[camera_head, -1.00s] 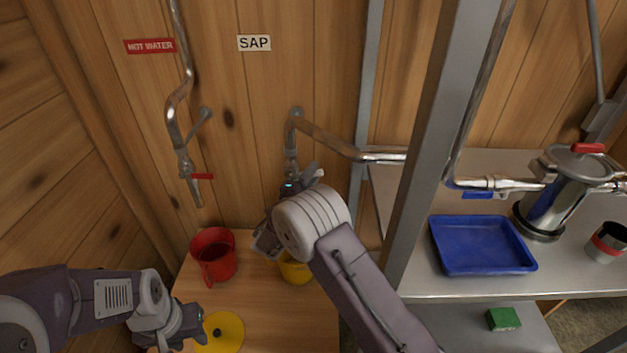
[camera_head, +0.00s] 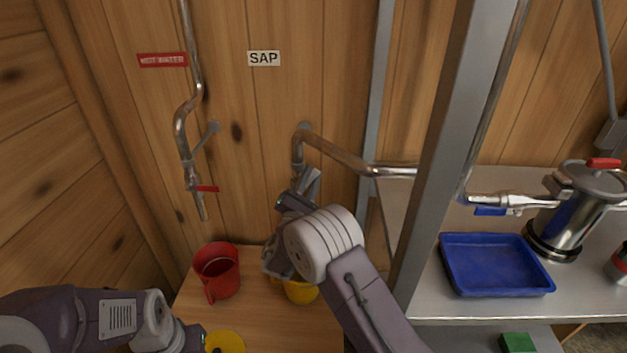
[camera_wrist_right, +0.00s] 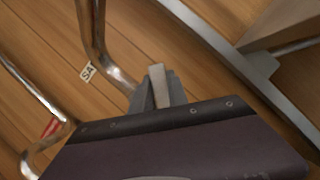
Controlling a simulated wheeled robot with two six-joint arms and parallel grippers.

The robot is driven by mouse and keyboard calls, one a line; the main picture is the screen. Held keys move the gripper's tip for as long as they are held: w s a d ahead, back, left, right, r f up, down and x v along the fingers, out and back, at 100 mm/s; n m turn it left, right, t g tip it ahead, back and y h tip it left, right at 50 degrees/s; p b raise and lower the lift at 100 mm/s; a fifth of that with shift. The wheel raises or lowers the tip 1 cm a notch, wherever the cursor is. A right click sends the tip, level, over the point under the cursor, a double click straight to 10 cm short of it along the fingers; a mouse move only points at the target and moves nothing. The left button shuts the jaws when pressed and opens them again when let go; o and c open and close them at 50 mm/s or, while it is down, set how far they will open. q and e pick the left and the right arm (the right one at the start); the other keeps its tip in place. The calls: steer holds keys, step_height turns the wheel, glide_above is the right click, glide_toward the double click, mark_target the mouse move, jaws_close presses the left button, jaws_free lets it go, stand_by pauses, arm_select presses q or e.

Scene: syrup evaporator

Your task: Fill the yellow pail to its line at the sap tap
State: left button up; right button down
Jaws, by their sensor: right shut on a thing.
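The yellow pail (camera_head: 301,292) stands on the wooden bench, mostly hidden behind my right arm; its inside and fill line cannot be seen. The sap tap's pipe (camera_head: 298,150) comes down from an elbow below the SAP sign (camera_head: 264,58). My right gripper (camera_head: 309,184) is at the tap's lower end, above the pail, shut on what seems to be the tap handle, which it hides. In the right wrist view the closed fingers (camera_wrist_right: 157,88) are beside the pipe (camera_wrist_right: 112,72). My left gripper (camera_head: 196,340) is at the bottom edge, its fingers unclear.
A red pail (camera_head: 218,272) stands left of the yellow one, below the hot water tap (camera_head: 193,180). A yellow disc (camera_head: 226,342) lies near my left gripper. A metal post (camera_head: 440,160) stands right of my right arm. A blue tray (camera_head: 494,265) and steel canister (camera_head: 572,215) are beyond it.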

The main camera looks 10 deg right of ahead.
steer(key=shift+a+f+n, duration=0.1)
steer(key=shift+n, duration=0.2)
steer(key=c, duration=1.3)
jaws_free()
steer(key=shift+r, duration=0.2)
